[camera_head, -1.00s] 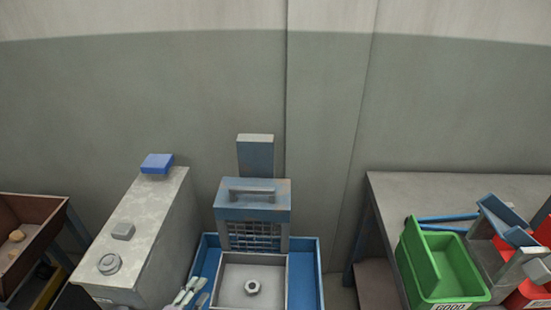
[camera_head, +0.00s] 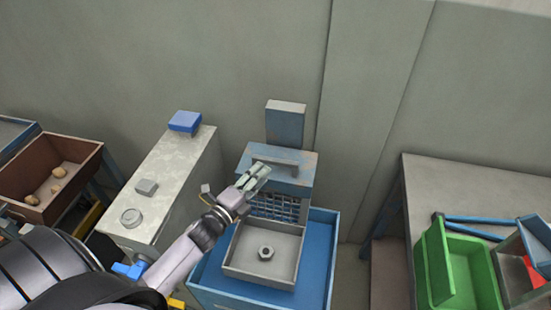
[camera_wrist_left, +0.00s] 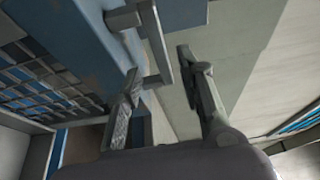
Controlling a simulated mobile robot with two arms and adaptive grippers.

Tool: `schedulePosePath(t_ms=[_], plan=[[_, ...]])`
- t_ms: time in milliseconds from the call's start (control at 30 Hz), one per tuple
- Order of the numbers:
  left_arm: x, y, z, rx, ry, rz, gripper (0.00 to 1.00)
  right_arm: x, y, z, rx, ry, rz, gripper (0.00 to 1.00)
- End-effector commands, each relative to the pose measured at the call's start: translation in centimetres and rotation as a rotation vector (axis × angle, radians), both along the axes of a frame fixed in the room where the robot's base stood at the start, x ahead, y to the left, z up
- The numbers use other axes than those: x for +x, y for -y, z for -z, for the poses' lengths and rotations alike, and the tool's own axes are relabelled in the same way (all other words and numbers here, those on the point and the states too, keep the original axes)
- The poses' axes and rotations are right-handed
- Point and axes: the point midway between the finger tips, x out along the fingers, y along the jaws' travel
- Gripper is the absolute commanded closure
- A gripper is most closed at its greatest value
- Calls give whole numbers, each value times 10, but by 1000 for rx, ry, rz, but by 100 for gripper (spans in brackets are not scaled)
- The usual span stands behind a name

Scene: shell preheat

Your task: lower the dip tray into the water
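A grey square dip tray (camera_head: 237,262) with a ring-shaped nut (camera_head: 266,253) in it hangs at the front of a blue block with a mesh guard (camera_head: 282,207), inside the blue tank (camera_head: 321,262). A bar handle (camera_head: 290,163) sits on top of the block. My left gripper (camera_head: 262,174) is at the block's front top edge, close to this handle. The left wrist view shows its fingers (camera_wrist_left: 163,82) spread apart, with the handle (camera_wrist_left: 158,45) just beyond the fingertips. I cannot tell water apart from the blue tank. My right gripper is out of view.
A brown bin (camera_head: 28,190) with several lumps is further left. A bench (camera_head: 470,185) with a green bin (camera_head: 468,281) stands right. The wall is behind.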

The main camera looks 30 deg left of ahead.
Motion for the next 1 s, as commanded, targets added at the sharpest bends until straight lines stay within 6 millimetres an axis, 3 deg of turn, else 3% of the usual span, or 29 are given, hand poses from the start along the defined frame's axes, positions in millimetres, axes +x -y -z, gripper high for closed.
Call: schedulePosePath(t_ms=[200,400,833,1000], plan=[[43,6,-2,-1,1,0,65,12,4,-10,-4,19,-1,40],[68,9,0,-2,-1,-1,65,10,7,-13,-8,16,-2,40],[78,11,1,-1,-1,0,65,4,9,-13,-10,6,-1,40],[78,11,1,-1,-1,0,75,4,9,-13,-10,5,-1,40]])
